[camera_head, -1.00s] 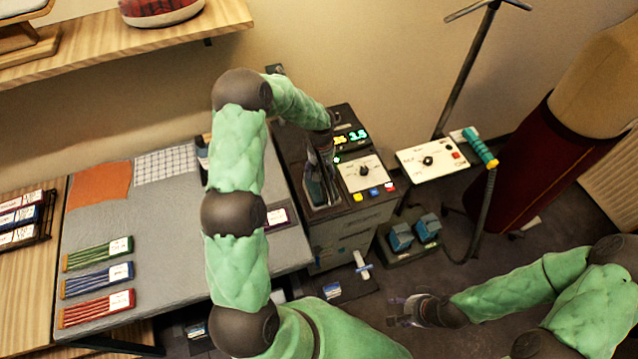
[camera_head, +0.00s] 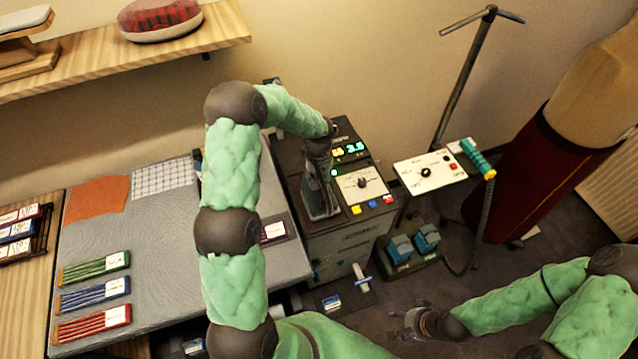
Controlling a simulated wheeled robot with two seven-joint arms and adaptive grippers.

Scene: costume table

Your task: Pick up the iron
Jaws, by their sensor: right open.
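A dark, pointed shape with a grey metallic edge, which looks like the iron (camera_head: 321,200), sits on top of the control station at its left side. My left arm reaches over the grey table from the left, and my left gripper (camera_head: 318,158) points down right at this shape. The wrist and gripper cover its upper part, so I cannot tell whether the fingers are around it or touching it. My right gripper (camera_head: 410,325) is open and empty, low over the floor at the lower right, well apart from the station.
The station (camera_head: 345,215) has a lit display and dial. Right of it stand a white control panel (camera_head: 425,172), a teal-handled tool (camera_head: 477,158) with a hose, a metal pole and a dark red dress form (camera_head: 540,170). Thread packs and cloth swatches lie on the grey table (camera_head: 165,245).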

